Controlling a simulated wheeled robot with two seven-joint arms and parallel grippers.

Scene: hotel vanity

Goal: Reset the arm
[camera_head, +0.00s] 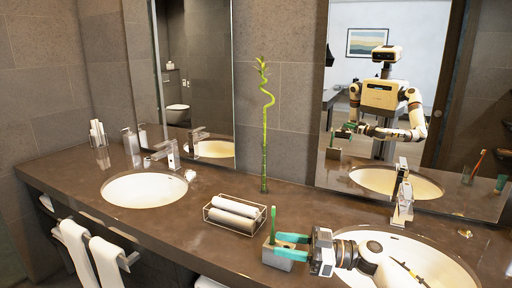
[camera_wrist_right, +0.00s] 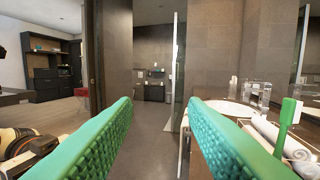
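My right gripper (camera_head: 282,245) reaches in from the right over the vanity counter, with its two teal fingers apart. In the right wrist view my right gripper (camera_wrist_right: 160,108) is open, with nothing between the fingers. A green toothbrush (camera_head: 273,222) stands upright in a grey holder (camera_head: 270,258) by the fingertips in the head view. In the wrist view the toothbrush (camera_wrist_right: 288,118) stands to the right of the right finger, outside the gap. Part of the holder is hidden behind the fingers. My left gripper is not seen directly.
A wire basket with rolled white towels (camera_head: 234,215) stands left of the holder. A green bamboo stalk (camera_head: 264,130) rises behind it. The right basin (camera_head: 430,262) and faucet (camera_head: 402,197) lie close to my arm. The left counter has another basin (camera_head: 144,190).

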